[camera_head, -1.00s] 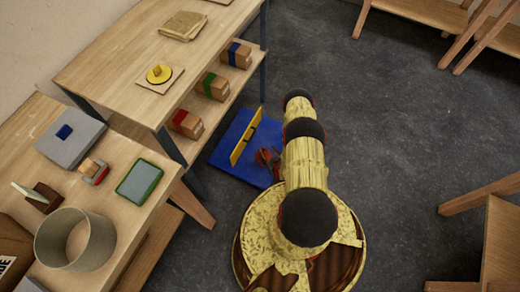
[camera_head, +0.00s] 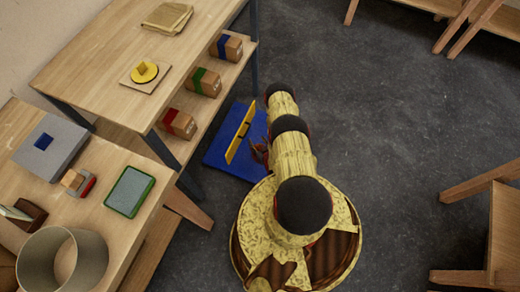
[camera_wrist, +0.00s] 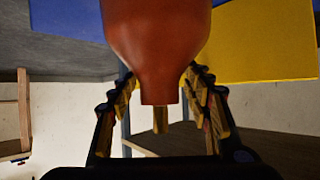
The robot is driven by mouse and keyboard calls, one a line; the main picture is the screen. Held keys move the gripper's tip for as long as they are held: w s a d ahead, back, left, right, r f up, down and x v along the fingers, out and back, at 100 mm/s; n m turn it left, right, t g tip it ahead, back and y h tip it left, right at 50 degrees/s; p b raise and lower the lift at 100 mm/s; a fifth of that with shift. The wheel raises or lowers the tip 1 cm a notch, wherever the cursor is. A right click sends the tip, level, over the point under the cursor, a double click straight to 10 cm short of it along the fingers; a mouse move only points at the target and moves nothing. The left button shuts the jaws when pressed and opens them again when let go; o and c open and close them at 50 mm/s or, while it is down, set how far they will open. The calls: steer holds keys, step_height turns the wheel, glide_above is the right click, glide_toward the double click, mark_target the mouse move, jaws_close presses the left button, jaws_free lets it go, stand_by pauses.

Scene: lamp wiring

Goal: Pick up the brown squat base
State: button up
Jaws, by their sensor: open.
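A reddish-brown, bottle-shaped body with a narrow neck (camera_wrist: 155,45) fills the upper middle of the wrist view and looks like the squat base. The wrist picture appears upside down, with floor at the top, so the neck seems to point up. My gripper (camera_wrist: 160,80) is open, one finger on each side of the neck, with visible gaps and no clear contact. In the head view only a small dark and red part of my gripper (camera_head: 259,153) shows beside my arm, over the blue mat (camera_head: 222,158). I cannot make out the base there.
A yellow upright panel (camera_head: 240,135) stands on the mat, close to my gripper; it also shows in the wrist view (camera_wrist: 262,40). A wooden shelf table (camera_head: 100,50) and workbench (camera_head: 95,215) stand left.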

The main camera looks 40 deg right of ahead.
steer(key=shift+w, duration=0.1)
steer(key=shift+c, duration=1.2)
jaws_close()
steer(key=shift+d, duration=0.1)
